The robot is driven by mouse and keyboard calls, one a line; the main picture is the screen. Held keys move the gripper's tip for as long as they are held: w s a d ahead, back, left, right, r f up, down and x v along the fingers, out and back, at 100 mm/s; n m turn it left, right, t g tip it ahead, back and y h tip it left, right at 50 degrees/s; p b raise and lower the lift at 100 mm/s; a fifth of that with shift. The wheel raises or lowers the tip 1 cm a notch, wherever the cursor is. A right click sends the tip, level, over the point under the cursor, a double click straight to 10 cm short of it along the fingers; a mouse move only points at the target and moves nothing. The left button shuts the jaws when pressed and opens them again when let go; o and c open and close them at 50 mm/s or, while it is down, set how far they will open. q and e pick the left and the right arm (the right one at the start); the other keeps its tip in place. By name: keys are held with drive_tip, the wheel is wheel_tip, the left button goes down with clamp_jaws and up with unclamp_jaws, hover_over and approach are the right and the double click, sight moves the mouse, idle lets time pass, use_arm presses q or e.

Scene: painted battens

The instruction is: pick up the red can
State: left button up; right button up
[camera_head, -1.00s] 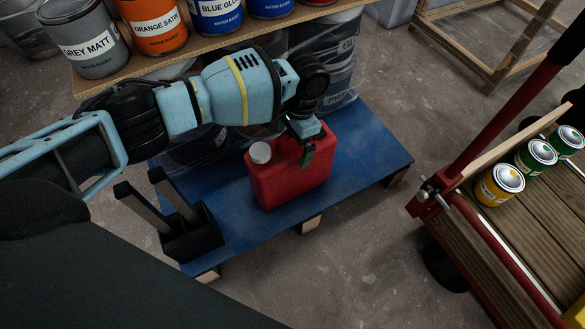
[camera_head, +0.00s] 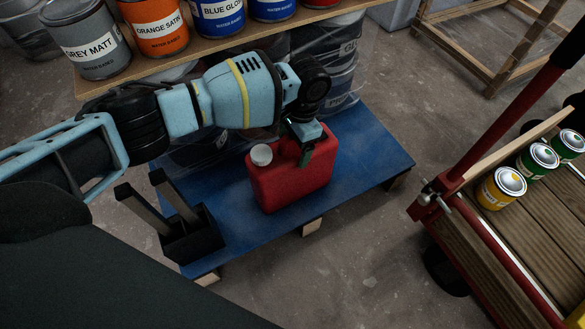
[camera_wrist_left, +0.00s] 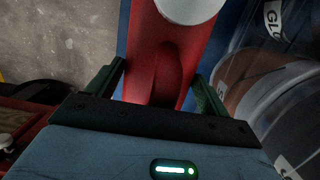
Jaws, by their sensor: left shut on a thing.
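The red can (camera_head: 290,183) is a jerrycan with a white cap (camera_head: 261,155), upright at the blue pallet (camera_head: 358,160). Whether its base touches the pallet is hard to tell. My left gripper (camera_head: 305,155) is over the can's top, shut on its handle. In the left wrist view the red can (camera_wrist_left: 165,60) lies between the two green fingers (camera_wrist_left: 157,92), with the white cap at the top edge. My right gripper is not in view.
A black holder (camera_head: 190,238) with two uprights stands on the pallet's left. Wrapped tins (camera_head: 345,75) stand behind the can, below a shelf of paint tins (camera_head: 158,25). A trolley (camera_head: 520,220) with small tins stands right. Bare floor lies between.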

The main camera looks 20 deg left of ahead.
use_arm(q)
drive_tip(key=shift+r, duration=0.15)
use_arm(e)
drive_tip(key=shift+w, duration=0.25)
